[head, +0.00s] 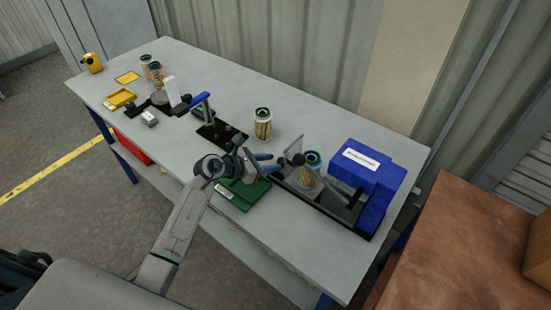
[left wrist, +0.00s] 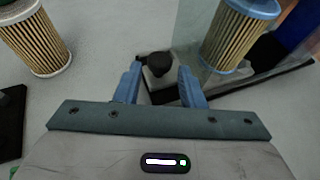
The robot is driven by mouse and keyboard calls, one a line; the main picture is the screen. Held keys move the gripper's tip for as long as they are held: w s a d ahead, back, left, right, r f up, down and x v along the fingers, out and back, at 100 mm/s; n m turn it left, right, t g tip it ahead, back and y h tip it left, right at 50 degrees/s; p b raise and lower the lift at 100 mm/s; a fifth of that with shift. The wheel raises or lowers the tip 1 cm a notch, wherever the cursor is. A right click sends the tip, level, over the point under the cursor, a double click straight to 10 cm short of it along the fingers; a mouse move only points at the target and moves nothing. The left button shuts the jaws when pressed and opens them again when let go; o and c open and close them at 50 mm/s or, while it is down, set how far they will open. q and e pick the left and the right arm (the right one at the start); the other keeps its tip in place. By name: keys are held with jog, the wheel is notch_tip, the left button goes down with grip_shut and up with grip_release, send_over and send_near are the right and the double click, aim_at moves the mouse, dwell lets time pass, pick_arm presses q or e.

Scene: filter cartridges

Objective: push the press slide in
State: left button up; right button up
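The press is a blue housing (head: 368,172) with a white label, at the right end of the bench on a black base rail (head: 338,217). My left gripper (head: 266,163) is left of the cartridge. Its blue fingers (left wrist: 160,72) are open, with a black knob (left wrist: 160,63) on a grey block between or just beyond them. Contact cannot be told.
Another cartridge (head: 263,125) stands behind my left gripper and shows in the wrist view (left wrist: 36,40). A green box (head: 243,194) lies below the gripper. A blue-handled lever fixture (head: 199,101) and yellow trays (head: 119,98) are further left.

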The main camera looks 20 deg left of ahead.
pick_arm(q)
jog(key=shift+x, duration=1.25)
